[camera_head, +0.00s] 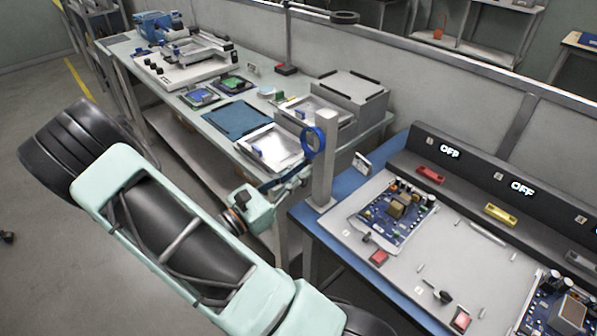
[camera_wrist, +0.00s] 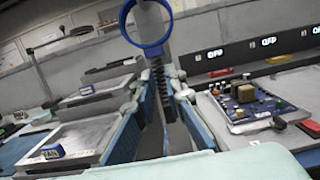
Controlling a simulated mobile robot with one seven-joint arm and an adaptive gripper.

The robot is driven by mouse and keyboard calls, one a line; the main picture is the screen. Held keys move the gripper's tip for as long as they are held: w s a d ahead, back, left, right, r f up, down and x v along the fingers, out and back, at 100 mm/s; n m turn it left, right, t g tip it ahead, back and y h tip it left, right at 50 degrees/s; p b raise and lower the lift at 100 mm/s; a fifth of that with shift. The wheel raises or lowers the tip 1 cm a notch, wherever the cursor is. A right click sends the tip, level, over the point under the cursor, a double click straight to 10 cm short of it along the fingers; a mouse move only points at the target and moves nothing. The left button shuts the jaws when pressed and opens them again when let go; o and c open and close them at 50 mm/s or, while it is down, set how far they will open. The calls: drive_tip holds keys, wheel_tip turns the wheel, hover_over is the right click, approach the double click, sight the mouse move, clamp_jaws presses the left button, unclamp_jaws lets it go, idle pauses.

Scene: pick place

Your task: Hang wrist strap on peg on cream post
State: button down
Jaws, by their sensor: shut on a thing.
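The wrist strap (camera_head: 307,148) is a blue ring standing upright above my fingertips, beside the upper left of the cream post. In the wrist view the ring of the strap (camera_wrist: 125,17) overlaps the post (camera_wrist: 152,22), with a dark ribbed part below it between my fingers. My gripper (camera_head: 302,174) is shut on the strap, and its blue fingers also show in the wrist view (camera_wrist: 163,78). The cream post (camera_head: 325,165) stands upright at the left corner of the blue bench. I cannot make out the peg or tell whether the ring is around it.
A grey board with a blue circuit board (camera_head: 388,222) and small parts lies right of the post. A dark console (camera_head: 500,190) with OFF displays stands behind it. A second table (camera_head: 215,85) at the left holds trays (camera_head: 262,148) and a grey box (camera_head: 348,90).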

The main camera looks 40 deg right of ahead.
drive_tip(key=c, duration=1.9)
unclamp_jaws()
